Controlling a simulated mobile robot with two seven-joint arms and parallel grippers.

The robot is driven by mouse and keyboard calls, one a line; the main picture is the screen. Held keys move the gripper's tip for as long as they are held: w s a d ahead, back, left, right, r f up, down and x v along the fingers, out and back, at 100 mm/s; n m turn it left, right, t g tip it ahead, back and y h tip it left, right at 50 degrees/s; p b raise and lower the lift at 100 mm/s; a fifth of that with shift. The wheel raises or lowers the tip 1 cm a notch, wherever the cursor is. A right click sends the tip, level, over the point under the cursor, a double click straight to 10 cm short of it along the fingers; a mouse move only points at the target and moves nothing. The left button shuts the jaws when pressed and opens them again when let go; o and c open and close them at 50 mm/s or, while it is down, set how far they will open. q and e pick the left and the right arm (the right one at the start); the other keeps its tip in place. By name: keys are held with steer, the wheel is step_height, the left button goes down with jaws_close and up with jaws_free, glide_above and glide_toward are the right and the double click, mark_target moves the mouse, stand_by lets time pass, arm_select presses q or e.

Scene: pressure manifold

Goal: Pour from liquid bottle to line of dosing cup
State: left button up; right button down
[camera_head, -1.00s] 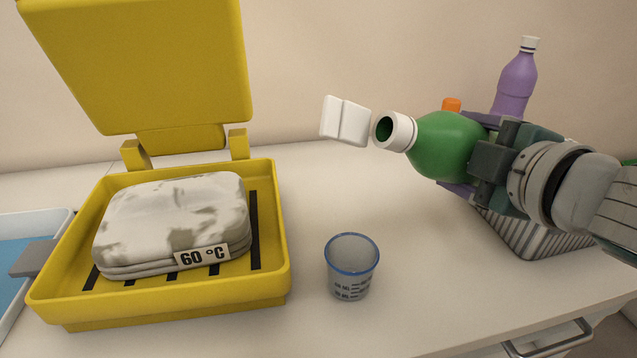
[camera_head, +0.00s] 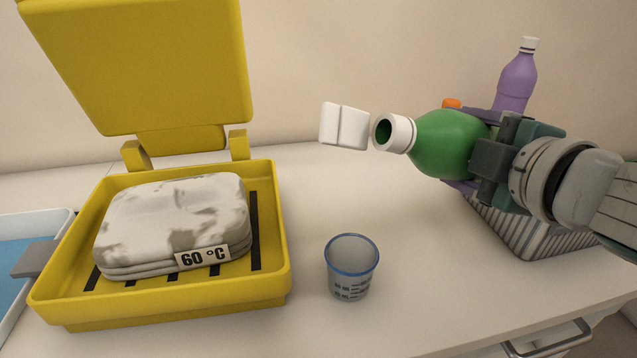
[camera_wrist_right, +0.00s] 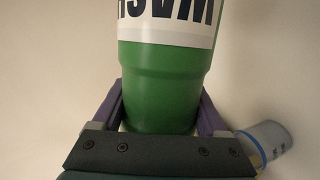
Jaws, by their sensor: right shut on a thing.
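My right gripper (camera_head: 487,150) is shut on the green liquid bottle (camera_head: 447,142). The bottle is held in the air, tilted nearly level, with its open white mouth facing left. In the right wrist view the green bottle (camera_wrist_right: 160,85), with part of a white label, sits between the fingers. The clear dosing cup (camera_head: 351,268) with a blue rim stands upright on the counter, below and left of the bottle mouth, apart from it. Its printed lines show on the front, and no liquid shows in it. The cup also shows in the right wrist view (camera_wrist_right: 268,140). My left gripper is not in view.
A yellow open case (camera_head: 280,285) with a grey-white pack (camera_head: 175,222) marked 60 °C stands left of the cup. A white block (camera_head: 343,126) shows near the bottle mouth. A purple bottle (camera_head: 515,80) and a striped basket (camera_head: 535,240) are at the right. A blue tray (camera_head: 15,258) is far left.

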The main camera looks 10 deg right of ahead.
steer(key=shift+a+f+n+h+b, duration=0.2)
steer(key=shift+f+n+h+b, duration=0.2)
steer(key=shift+f+n+b, duration=0.65)
stand_by(3.6)
